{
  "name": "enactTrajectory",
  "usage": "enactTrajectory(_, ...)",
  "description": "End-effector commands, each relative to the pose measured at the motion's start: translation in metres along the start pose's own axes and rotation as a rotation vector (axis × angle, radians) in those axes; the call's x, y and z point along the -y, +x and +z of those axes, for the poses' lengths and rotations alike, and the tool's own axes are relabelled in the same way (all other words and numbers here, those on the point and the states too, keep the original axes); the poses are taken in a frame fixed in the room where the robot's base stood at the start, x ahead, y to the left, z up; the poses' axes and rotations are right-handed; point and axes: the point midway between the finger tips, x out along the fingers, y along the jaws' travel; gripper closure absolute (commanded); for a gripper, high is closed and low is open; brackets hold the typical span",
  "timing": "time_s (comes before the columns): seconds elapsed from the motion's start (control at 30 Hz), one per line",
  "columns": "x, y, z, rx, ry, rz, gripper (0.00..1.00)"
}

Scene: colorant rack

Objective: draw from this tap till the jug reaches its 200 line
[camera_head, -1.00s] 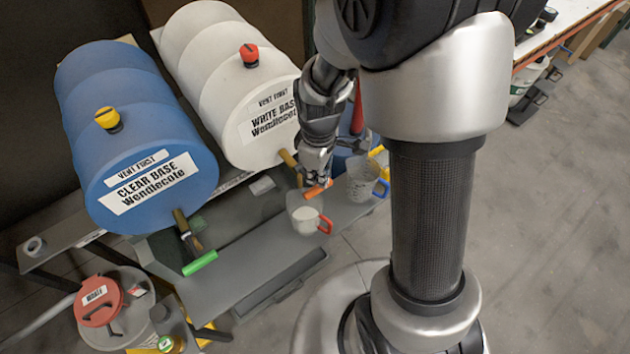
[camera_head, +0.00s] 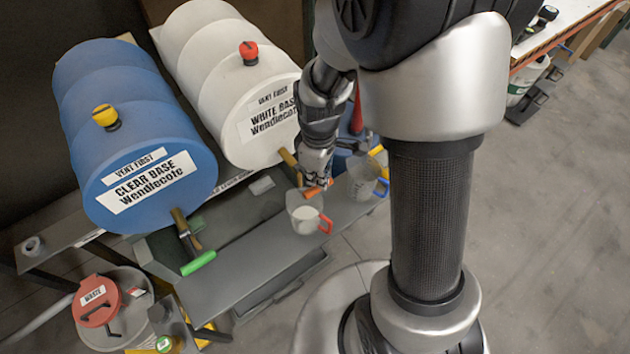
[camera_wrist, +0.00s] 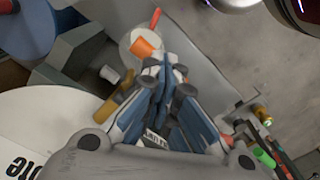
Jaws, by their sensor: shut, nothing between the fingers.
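The white drum (camera_head: 215,85), labelled White Base, lies on its side with a brass tap (camera_head: 288,158) at its front. The tap's orange handle (camera_head: 316,190) shows beside my gripper (camera_head: 314,180). A clear jug (camera_head: 303,213) with an orange-red handle stands upright below the tap, with whitish content; its lines are too small to read. In the wrist view, my gripper (camera_wrist: 168,75) has its fingers together and empty, close beside the orange tap handle (camera_wrist: 146,46). The jug (camera_wrist: 130,42) is beyond it. Whether the fingers touch the handle I cannot tell.
A blue Clear Base drum (camera_head: 140,120) with a green-handled tap (camera_head: 198,263) lies to the left. A jug with a blue handle (camera_head: 366,178) stands right of the first jug. A waste bucket with a red lid (camera_head: 97,300) is at lower left.

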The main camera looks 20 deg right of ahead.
Motion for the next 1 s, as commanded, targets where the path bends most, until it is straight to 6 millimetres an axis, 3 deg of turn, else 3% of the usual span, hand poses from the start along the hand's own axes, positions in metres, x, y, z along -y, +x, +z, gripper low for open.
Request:
enactTrajectory(0.77, 0.0, 0.025, 0.0, 0.001, 0.0, -0.001, 1.0)
enactTrajectory(1.0, 0.0, 0.024, 0.0, 0.0, 0.0, 0.0, 1.0)
